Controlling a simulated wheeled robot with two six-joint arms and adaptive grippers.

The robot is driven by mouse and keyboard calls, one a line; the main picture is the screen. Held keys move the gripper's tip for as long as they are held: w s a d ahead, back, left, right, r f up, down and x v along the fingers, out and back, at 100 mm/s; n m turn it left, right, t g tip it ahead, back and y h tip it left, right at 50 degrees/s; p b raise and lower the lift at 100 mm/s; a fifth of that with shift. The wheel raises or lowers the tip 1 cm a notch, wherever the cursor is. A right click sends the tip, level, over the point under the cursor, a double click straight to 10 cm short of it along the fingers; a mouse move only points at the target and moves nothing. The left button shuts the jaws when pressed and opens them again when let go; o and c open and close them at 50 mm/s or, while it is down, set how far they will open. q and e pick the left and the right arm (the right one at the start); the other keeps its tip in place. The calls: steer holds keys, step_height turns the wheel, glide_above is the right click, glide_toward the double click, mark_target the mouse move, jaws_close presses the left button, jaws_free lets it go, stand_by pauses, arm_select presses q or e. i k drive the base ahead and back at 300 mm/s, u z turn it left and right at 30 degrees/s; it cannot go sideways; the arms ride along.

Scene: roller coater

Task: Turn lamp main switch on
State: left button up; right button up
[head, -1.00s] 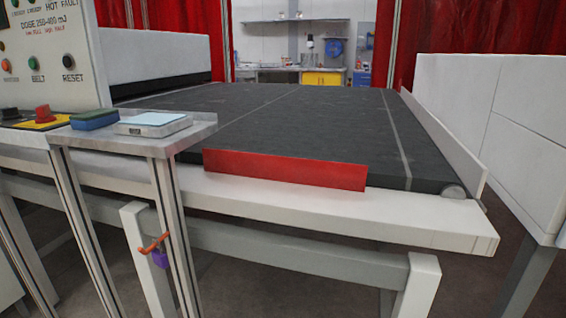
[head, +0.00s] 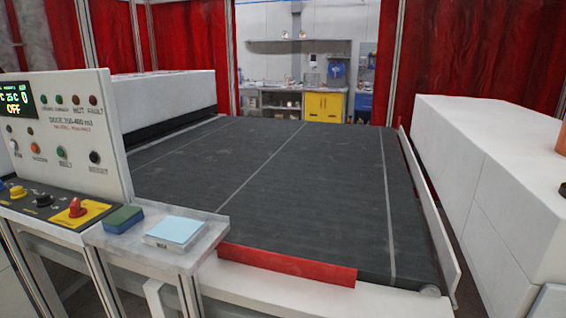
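The control panel (head: 70,125) stands at the left of the head view. It has a small display (head: 15,100) with a line reading OFF, several indicator lights and a row of buttons. A red rotary knob on a yellow plate (head: 88,215) sits on the sloped console at its foot, with a yellow knob (head: 17,192) and a black knob (head: 43,201) to its left. I cannot read which control is the lamp main switch. Neither of my grippers is in view.
A side shelf (head: 115,243) beside the console holds a green-and-blue sponge (head: 123,219) and a white box with a light blue top (head: 175,231). A dark conveyor belt (head: 290,190) fills the middle, with a red bar (head: 288,264) at its near edge. White cabinets (head: 490,190) stand at the right.

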mark_target(77, 211)
steer(key=u, duration=2.75)
steer(key=i, duration=1.35)
steer(key=z, duration=3.2)
